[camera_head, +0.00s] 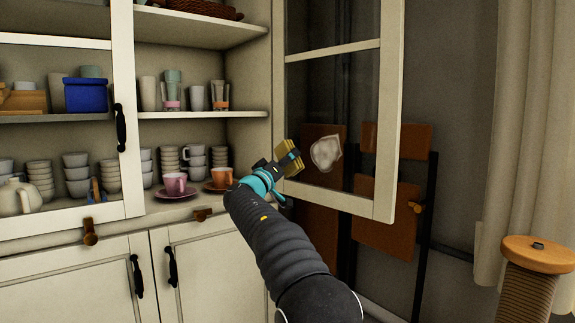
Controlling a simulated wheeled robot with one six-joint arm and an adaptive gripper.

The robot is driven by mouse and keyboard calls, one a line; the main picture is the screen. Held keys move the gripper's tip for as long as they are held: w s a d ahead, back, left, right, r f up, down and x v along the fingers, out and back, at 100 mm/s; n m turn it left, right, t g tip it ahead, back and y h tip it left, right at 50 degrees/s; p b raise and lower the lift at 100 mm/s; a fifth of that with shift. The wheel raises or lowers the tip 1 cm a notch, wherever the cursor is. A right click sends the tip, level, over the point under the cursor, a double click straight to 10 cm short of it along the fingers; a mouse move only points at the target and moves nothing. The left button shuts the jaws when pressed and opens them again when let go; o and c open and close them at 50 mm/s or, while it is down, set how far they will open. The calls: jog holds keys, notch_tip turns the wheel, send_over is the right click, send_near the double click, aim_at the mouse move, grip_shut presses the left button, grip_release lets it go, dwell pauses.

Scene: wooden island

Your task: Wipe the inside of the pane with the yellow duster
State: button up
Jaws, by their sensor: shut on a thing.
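The pane (330,95) is the glass of the open cabinet door, set in a white frame. A whitish smudge (326,153) shows on its lower part. My gripper (277,168) is shut on the yellow duster (291,158), left of the smudge and near the door's left frame edge. The duster looks like a small yellow block, partly hidden by the gripper's fingers. I cannot tell whether it touches the glass.
Left of my arm, cabinet shelves (205,115) hold cups and glasses; a pink cup (175,184) and an orange cup (222,177) stand near the shelf's front. A brown chair (385,225) stands behind the door. A wooden spool (538,255) is at right.

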aim_at(310, 153)
jog(key=shift+w+d+r+p, duration=0.25)
jog(key=shift+w+d+p, duration=0.1)
jog(key=shift+d+p, duration=0.1)
jog(key=w+d+p, duration=0.2)
jog(key=shift+w+d+f, duration=0.2)
jog(key=shift+w+d, duration=0.1)
jog(key=shift+w+d+p, duration=0.6)
jog(key=shift+w+d, duration=0.4)
jog(key=shift+d, duration=0.1)
dwell(0.5)
jog(key=shift+s+d, duration=0.1)
dwell(0.4)
